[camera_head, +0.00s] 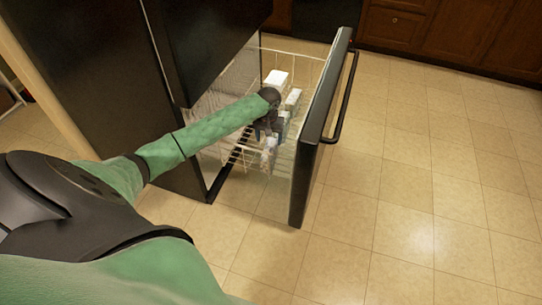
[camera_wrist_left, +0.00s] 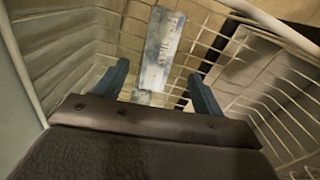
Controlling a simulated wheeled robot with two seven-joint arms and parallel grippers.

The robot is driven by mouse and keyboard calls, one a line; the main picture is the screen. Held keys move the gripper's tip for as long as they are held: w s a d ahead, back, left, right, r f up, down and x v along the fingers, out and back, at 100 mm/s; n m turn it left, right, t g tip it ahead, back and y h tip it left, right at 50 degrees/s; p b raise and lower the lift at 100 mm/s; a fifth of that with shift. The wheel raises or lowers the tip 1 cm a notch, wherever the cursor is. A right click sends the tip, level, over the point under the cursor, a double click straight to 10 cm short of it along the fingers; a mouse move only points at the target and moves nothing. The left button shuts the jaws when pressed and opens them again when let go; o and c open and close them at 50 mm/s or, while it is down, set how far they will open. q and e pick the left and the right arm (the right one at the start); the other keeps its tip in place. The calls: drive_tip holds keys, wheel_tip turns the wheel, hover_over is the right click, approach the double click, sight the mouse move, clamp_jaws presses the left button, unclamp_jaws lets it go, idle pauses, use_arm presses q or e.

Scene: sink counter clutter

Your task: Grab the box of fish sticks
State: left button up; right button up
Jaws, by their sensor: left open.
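My left gripper (camera_head: 268,127) reaches down into the open freezer drawer, among the boxes inside its wire basket. In the left wrist view my left gripper (camera_wrist_left: 160,85) is open, with its two dark fingers apart. A pale blue and white box (camera_wrist_left: 161,48) with lettering lies between and beyond the fingertips, not clasped. Its lettering is too blurred to read, so I cannot tell for sure that it is the fish sticks box. A smaller pale item (camera_wrist_left: 141,96) shows below it. My right gripper is not in view.
The wire basket (camera_wrist_left: 215,25) surrounds the gripper, with a divider at the right. The drawer front (camera_head: 318,125) with its dark handle stands to the right of the arm. A white box (camera_head: 276,78) is at the basket's back. The tiled floor (camera_head: 420,190) at the right is clear.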

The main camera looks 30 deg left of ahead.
sight(269, 149)
use_arm(q)
drive_tip(key=shift+w+f+b, duration=0.15)
drive_tip(key=shift+f+b, duration=0.3)
drive_tip(key=shift+f, duration=2.6)
drive_tip(key=shift+c, duration=0.4)
clamp_jaws()
